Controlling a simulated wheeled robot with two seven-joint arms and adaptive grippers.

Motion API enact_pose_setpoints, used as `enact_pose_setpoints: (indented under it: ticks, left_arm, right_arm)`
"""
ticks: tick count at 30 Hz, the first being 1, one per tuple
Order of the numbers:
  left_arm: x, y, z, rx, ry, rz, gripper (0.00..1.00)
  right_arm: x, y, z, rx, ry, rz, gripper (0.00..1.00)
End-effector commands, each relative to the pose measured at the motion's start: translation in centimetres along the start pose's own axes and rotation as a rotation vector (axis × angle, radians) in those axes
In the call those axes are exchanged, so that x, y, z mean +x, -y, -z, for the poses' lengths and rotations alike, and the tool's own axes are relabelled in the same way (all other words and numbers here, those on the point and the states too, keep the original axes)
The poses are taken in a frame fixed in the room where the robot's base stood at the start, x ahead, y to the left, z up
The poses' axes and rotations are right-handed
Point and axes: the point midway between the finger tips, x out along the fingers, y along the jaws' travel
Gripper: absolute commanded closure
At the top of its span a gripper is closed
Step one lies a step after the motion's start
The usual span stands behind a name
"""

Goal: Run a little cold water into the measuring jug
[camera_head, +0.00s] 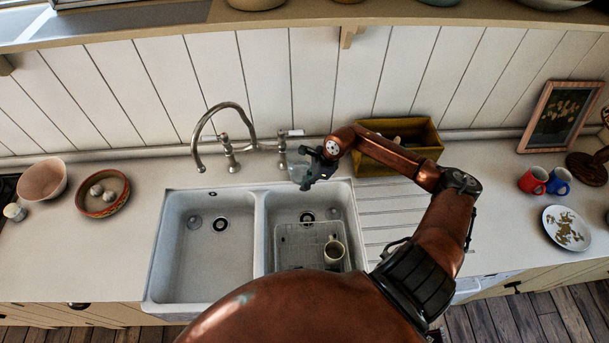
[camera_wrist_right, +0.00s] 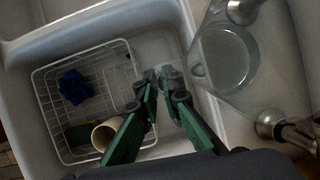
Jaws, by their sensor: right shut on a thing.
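The measuring jug is clear glass; in the head view the jug (camera_head: 297,171) is at the back of the right basin, partly hidden by my gripper. In the wrist view the jug (camera_wrist_right: 228,58) shows from above, with no water that I can make out. My right gripper (camera_head: 311,170) is shut on the jug's handle side; the fingertips also show in the wrist view (camera_wrist_right: 168,78). No stream of water shows. My left gripper is out of view.
The left basin (camera_head: 190,255) is empty. The right basin holds a wire rack (camera_head: 298,250) with a cream mug (camera_head: 334,250). A wooden box (camera_head: 425,150) stands behind the ridged drainer. Two bowls (camera_head: 43,180) (camera_head: 82,205) sit left; mugs (camera_head: 533,180) and a plate (camera_head: 566,215) sit right.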

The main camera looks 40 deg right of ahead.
Motion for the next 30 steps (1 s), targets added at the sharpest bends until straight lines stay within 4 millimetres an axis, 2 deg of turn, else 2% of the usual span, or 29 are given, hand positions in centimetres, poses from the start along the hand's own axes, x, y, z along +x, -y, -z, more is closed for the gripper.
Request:
enact_pose_setpoints:
  ticks: [11, 15, 26, 27, 30]
  left_arm:
    - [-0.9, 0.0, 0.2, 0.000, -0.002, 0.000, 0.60]
    - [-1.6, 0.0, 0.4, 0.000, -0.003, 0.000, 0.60]
    - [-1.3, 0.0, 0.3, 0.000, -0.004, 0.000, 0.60]
    - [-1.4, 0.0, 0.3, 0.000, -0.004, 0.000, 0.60]
    - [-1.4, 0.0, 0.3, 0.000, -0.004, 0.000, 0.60]
  right_arm:
    - [0.1, 4.0, -0.3, 0.000, 0.003, 0.001, 1.00]
    - [0.5, 3.8, -0.1, 0.000, 0.002, 0.000, 1.00]
    - [0.9, 3.8, 0.1, -0.001, 0.001, 0.001, 1.00]
    - [0.9, 3.7, 0.2, 0.000, -0.001, 0.000, 0.91]
    - [0.9, 3.7, 0.2, 0.000, -0.001, 0.000, 0.85]
